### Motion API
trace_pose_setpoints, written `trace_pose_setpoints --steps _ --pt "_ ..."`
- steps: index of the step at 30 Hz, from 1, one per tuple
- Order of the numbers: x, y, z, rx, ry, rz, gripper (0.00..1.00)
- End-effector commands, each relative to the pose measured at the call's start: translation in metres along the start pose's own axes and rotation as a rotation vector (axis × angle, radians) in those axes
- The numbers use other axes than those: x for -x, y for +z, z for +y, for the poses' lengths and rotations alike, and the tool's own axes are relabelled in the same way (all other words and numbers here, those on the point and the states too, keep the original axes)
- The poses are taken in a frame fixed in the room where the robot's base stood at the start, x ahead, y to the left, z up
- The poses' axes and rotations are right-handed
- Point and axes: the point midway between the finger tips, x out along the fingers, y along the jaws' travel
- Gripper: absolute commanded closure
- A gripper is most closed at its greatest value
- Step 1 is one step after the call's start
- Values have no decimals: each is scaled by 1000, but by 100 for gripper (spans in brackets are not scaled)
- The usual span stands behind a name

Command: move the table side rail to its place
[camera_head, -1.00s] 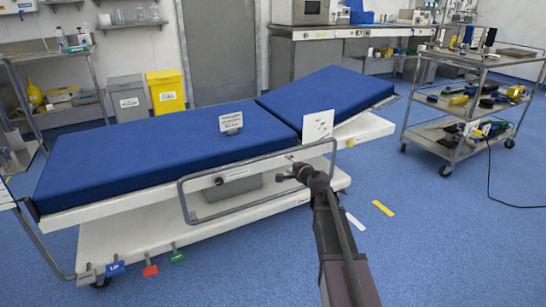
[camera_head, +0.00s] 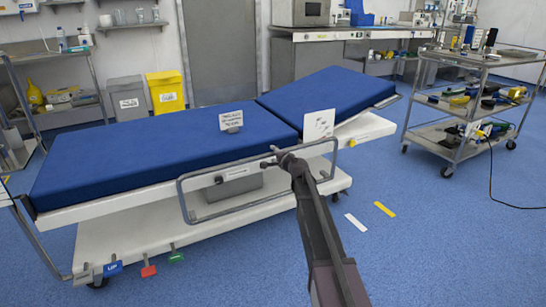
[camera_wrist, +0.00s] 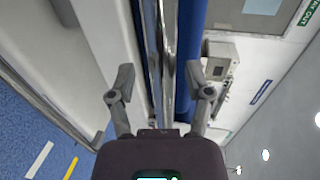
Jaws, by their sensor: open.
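The side rail (camera_head: 222,173) is a grey looped metal frame standing along the near long side of the operating table (camera_head: 150,205), which has blue pads. My gripper (camera_head: 272,157) is at the rail's upper bar, right of the loop's middle. In the wrist view my gripper (camera_wrist: 162,88) has its two fingers spread apart. Shiny metal bars (camera_wrist: 167,60) run lengthwise between the fingers in that picture. I cannot tell how deep the upper bar sits between them, and no grip on it shows.
Red, green and blue tags (camera_head: 148,271) hang at the table base's lower left. A white sign (camera_head: 319,124) stands by the raised pad. A loaded trolley (camera_head: 465,110) stands at the right. The blue floor (camera_head: 440,240) is clear at the front right.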

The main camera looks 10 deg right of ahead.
Motion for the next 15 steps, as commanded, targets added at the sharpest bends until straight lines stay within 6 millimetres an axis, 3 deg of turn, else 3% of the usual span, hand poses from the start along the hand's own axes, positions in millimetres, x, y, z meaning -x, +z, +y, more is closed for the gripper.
trace_pose_setpoints --steps 13,15 --pt "-4 -1 0 -2 -4 1 35" --pt "-4 -1 0 -2 -4 1 56"
